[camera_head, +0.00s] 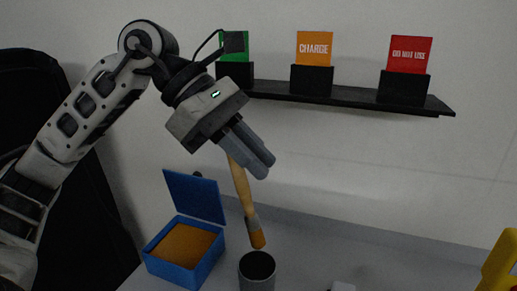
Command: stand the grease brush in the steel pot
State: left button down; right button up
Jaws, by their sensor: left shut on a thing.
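My left gripper (249,152) is shut on the grease brush (240,185), which has a wooden handle, a grey band and an orange-brown tip. The brush hangs tip down and slightly tilted. Its tip is just above and behind the steel pot (257,278) in the picture, apart from its rim as far as I can tell. The pot is a dark grey open cylinder at the bottom edge, partly cut off by the frame. My right gripper is not in view.
A blue box (170,271) with its lid raised and an orange-brown filling stands left of the pot. A black shelf (345,101) on the wall holds green, orange and red cards in black holders. A yellow thing (499,262) is at the right edge. A small white thing (343,287) lies right of the pot.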

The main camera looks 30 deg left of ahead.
aim_at(249, 208)
pick_arm(q)
notch_tip(249, 208, down, 7)
jog(key=b, duration=0.5)
jog(key=shift+w+r+b, duration=0.1)
jog(key=shift+r+b, duration=0.1)
jog(key=shift+b, duration=0.1)
notch_tip(249, 208, down, 2)
jog(key=shift+b, duration=0.9)
jog(key=shift+f+b, duration=0.55)
jog(key=shift+f, duration=0.05)
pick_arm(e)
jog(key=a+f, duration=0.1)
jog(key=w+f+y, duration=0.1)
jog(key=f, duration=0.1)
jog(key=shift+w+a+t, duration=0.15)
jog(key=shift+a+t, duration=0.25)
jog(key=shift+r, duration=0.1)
